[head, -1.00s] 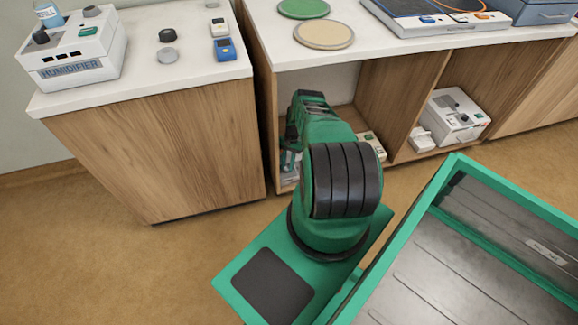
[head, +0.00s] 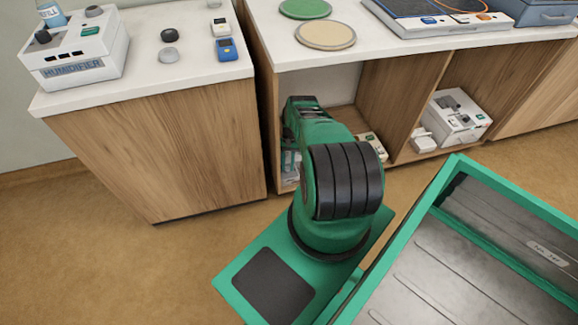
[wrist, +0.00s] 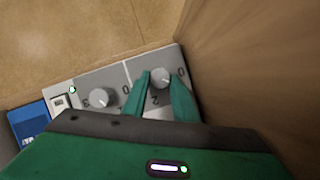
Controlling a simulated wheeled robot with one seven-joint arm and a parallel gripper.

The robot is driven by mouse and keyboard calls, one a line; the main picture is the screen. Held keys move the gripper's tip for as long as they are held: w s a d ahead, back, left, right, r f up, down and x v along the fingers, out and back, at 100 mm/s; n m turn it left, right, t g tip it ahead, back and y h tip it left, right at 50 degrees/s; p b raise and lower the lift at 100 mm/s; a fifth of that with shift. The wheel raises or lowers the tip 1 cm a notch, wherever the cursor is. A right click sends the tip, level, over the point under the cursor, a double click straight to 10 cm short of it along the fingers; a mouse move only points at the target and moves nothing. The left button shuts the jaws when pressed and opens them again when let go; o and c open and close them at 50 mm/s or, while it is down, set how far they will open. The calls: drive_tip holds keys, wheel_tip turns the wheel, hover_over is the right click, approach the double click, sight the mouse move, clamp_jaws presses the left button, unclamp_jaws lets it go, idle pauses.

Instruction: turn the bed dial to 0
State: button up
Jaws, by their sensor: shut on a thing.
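In the wrist view a grey panel (wrist: 118,76) carries two round grey knobs with printed numbers around them. My gripper (wrist: 162,82) has its two green fingers on either side of the right knob (wrist: 160,76) and is shut on it. A "0" shows to the right of this knob and a "2" below it. The left knob (wrist: 101,98) stands free, with a "3" at its left. I cannot read which knob is the bed dial. In the head view my arm reaches into the left shelf bay and hides the gripper and the knobs.
A wooden side wall (wrist: 235,50) rises close to the right of my gripper. A blue device (wrist: 30,122) lies left of the panel. In the head view a white box (head: 458,118) stands in the right bay. The counter (head: 370,45) lies above.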

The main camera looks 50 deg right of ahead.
drive_tip(key=o, duration=1)
drive_tip(key=shift+s+a+f, duration=0.1)
drive_tip(key=shift+s+f, duration=0.1)
drive_tip(key=shift+w, duration=0.1)
drive_tip(key=shift+w+a, duration=0.1)
drive_tip(key=shift+a, duration=0.05)
drive_tip(key=shift+w+r, duration=0.1)
drive_tip(key=shift+d+v, duration=0.15)
drive_tip(key=shift+v, duration=1.75)
drive_tip(key=shift+d+v, duration=0.15)
drive_tip(key=shift+v, duration=1.8)
